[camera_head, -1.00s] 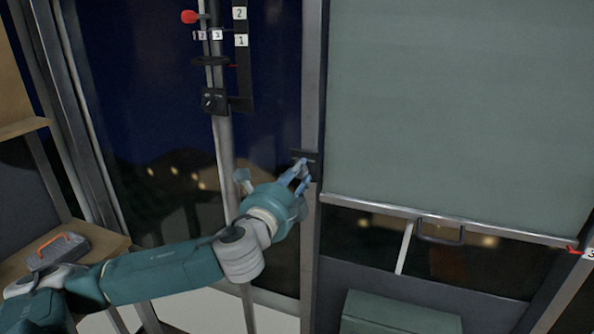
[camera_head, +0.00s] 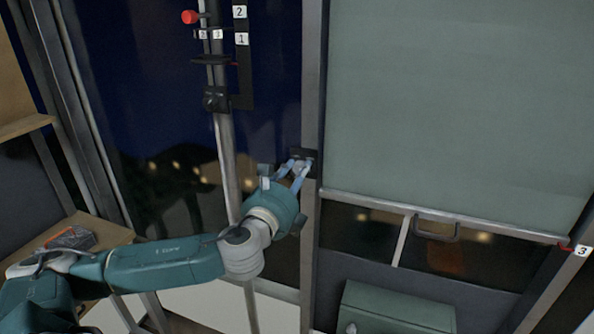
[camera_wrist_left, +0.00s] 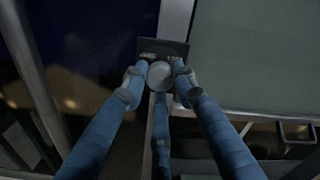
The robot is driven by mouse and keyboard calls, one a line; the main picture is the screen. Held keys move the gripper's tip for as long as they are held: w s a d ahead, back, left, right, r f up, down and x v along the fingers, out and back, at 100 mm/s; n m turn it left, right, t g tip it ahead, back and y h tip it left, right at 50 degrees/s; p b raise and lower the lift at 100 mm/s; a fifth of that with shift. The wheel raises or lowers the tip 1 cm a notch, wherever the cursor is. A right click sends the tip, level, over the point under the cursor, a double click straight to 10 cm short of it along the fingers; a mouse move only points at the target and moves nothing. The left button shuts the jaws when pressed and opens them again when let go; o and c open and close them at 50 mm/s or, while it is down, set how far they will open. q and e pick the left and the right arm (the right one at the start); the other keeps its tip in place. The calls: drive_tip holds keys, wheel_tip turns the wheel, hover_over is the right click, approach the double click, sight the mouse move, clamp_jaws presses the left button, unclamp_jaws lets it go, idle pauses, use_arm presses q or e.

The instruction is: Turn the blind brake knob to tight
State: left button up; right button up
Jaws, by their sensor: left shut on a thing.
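The blind brake knob (camera_wrist_left: 160,74) is a round pale grey knob on a dark plate in the left wrist view. The plate (camera_head: 304,154) is fixed to the metal post left of the blind in the head view. My left gripper (camera_wrist_left: 158,82) is shut on the knob, with blue fingers on both sides of it and a third below. In the head view the left gripper (camera_head: 297,172) reaches the post and its fingers largely hide the knob. The knob's marking cannot be read. The green-grey blind (camera_head: 455,100) hangs partly lowered. My right gripper is not in view.
A pole with a red knob (camera_head: 189,17), number labels and a black clamp (camera_head: 215,99) stands left of the post. The blind's bottom bar has a handle (camera_head: 436,232). A green box (camera_head: 398,308) sits below. A wooden shelf (camera_head: 75,222) is at left.

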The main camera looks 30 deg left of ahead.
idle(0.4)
use_arm(q)
drive_tip(key=o, duration=1.2)
drive_tip(key=shift+c, duration=0.2)
drive_tip(key=v, duration=0.7)
drive_tip(key=shift+s, duration=0.25)
